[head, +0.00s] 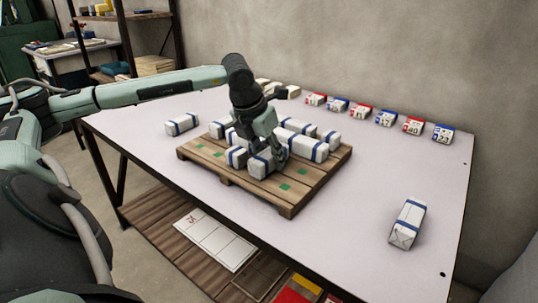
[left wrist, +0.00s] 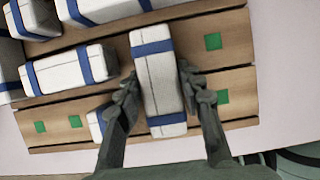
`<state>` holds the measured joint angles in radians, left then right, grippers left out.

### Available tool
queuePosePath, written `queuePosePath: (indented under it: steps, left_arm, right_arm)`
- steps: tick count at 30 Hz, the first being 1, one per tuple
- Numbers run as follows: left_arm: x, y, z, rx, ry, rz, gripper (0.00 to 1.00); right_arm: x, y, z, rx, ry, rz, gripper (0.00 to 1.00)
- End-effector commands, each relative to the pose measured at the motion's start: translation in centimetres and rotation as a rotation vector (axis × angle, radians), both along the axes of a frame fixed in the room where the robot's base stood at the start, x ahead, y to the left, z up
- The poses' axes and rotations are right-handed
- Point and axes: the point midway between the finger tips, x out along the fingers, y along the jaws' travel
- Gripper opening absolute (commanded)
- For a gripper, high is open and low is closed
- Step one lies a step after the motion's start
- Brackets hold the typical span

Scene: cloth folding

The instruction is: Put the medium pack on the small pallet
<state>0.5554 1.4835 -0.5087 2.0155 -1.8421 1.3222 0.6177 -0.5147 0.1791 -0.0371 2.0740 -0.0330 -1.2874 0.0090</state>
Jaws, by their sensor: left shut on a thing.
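The small wooden pallet (head: 308,184) with green square marks lies on the table. My left gripper (head: 268,146) is over its near part, shut on a white pack (head: 261,164) with blue bands. In the left wrist view the fingers (left wrist: 158,88) flank the long sides of this pack (left wrist: 160,100). I cannot tell whether it rests on the boards or hangs just above them. Several other white, blue-banded packs (head: 305,148) lie on the pallet, partly hidden by the gripper. My right gripper is not in view.
One loose pack (head: 182,124) lies on the table left of the pallet, another (head: 407,224) at the right. A row of numbered red and blue blocks (head: 385,118) stands along the back edge. The table (head: 350,215) is clear between the pallet and the right pack.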

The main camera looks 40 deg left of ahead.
Motion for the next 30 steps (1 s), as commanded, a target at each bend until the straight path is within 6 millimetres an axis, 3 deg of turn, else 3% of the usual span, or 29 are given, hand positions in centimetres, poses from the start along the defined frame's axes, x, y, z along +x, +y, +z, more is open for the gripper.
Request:
queuePosePath:
  steps: [11,12,17,28,30]
  left_arm:
    - [0.0,0.0,-0.3,0.0,-0.001,0.0,0.06]
    - [0.0,0.0,-0.2,0.0,0.0,0.0,0.39]
    - [0.0,0.0,-0.2,0.0,0.0,0.0,0.58]
    - [0.0,0.0,0.1,0.0,0.0,0.0,0.58]
    - [-0.2,0.0,0.6,0.001,-0.002,0.0,0.58]
  right_arm:
    - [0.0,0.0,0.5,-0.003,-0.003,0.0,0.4]
    - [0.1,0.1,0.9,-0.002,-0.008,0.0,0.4]
    - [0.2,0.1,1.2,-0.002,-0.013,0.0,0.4]
    - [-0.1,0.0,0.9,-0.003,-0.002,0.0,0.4]
    - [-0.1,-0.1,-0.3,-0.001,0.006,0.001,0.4]
